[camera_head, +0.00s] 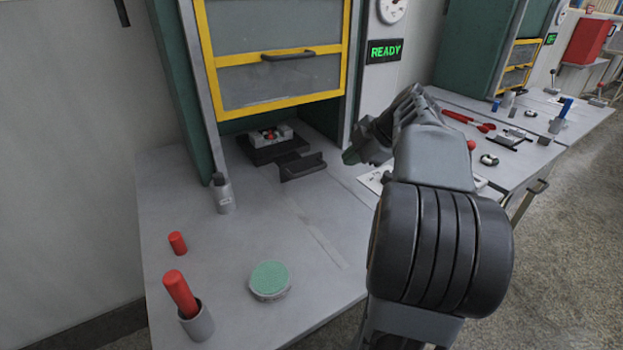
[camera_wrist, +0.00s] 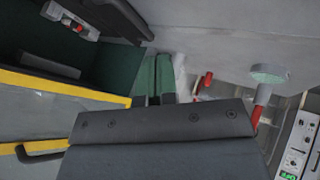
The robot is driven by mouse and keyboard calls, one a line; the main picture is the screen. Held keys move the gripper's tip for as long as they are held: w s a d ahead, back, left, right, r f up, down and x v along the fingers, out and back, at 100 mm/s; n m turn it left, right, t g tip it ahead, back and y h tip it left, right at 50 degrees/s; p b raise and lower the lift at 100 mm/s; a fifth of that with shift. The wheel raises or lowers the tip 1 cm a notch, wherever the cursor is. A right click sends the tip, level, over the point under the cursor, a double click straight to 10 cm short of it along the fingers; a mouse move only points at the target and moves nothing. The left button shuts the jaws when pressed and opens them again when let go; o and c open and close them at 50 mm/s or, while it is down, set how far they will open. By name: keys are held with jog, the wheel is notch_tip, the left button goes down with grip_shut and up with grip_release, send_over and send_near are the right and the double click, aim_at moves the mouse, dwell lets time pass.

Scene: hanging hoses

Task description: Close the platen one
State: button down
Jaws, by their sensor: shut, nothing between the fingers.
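The platen is a black sliding plate (camera_head: 260,154) under the raised yellow-framed guard of the near press. A pale block with a red part (camera_head: 270,136) sits on it. Its dark front handle (camera_head: 301,168) sticks out over the bench. In the wrist view, the pale block (camera_wrist: 72,20) and the dark handle (camera_wrist: 125,16) show at top left. My gripper (camera_head: 352,155) is to the right of the handle, apart from it, and is shut and empty. Its green-grey fingers (camera_wrist: 156,78) are pressed together in the wrist view. My wrist hides part of the bench behind it.
The yellow-framed guard (camera_head: 280,55) hangs above the platen. A grey bottle (camera_head: 222,194), a red cylinder (camera_head: 178,243), a cup with a red stick (camera_head: 197,322) and a green-topped round tin (camera_head: 269,280) stand on the bench. A green READY sign (camera_head: 384,50) is lit. The bench before the handle is clear.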

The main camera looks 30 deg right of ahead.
jog(key=shift+n+g+y, duration=0.3)
jog(key=shift+n+y, duration=0.2)
jog(key=shift+n, duration=0.2)
jog(key=x, duration=0.7)
jog(key=s+b+x, duration=0.1)
jog(key=x, duration=0.2)
jog(key=shift+w+a+f, duration=0.1)
jog(key=shift+a+f, duration=0.2)
jog(key=shift+a, duration=0.2)
jog(key=w, duration=0.2)
jog(key=shift+w+a, duration=0.2)
jog(key=shift+w, duration=0.2)
jog(key=shift+w+r, duration=0.1)
jog(key=shift+w, duration=0.65)
